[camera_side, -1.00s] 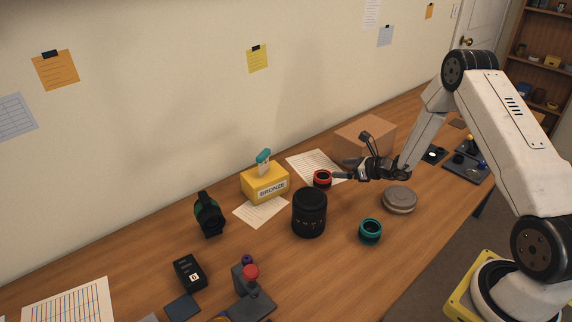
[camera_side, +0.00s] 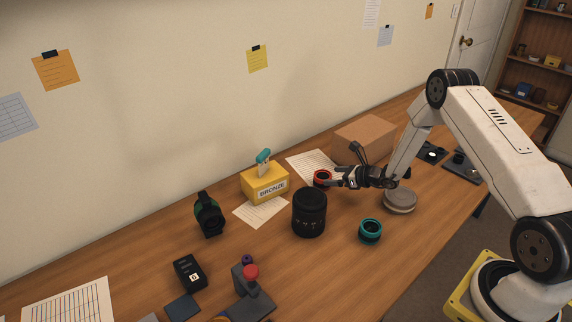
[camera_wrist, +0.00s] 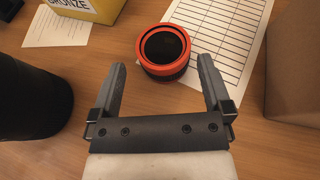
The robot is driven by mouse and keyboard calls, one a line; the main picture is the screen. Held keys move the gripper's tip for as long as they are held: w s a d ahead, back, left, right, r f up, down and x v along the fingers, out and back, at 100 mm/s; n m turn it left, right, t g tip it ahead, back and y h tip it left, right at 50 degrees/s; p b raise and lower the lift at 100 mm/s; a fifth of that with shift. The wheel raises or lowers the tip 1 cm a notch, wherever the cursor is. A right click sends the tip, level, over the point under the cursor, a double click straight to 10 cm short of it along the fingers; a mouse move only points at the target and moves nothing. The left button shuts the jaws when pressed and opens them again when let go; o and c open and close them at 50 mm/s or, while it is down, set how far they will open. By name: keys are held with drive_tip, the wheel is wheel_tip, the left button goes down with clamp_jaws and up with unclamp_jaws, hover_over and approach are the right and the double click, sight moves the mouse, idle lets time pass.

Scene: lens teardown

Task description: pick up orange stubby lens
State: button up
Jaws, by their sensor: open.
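The orange stubby lens (camera_wrist: 165,52) is a short ring-shaped lens with an orange-red rim and dark glass. It stands upright on the table, its right edge by a printed sheet. In the side view the lens (camera_side: 322,178) shows small, just left of my fingertips. My gripper (camera_wrist: 160,78) is open in the wrist view, and the lens sits ahead of the gap between its two fingers. In the side view my gripper (camera_side: 338,178) is low over the table. I cannot tell whether a finger touches the lens.
A tall black lens (camera_side: 309,212) stands to the left of my gripper. A cardboard box (camera_side: 365,136) stands behind it. A yellow box (camera_side: 265,183) marked BRONZE, a teal ring lens (camera_side: 370,231) and a round grey disc (camera_side: 400,200) are nearby. Bare table lies between them.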

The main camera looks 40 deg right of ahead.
sight(322, 174)
drive_tip(key=shift+x, duration=2.6)
drive_tip(key=shift+d, duration=0.1)
drive_tip(key=c, duration=1.1)
drive_tip(key=shift+c, duration=0.2)
drive_tip(key=shift+r, duration=0.15)
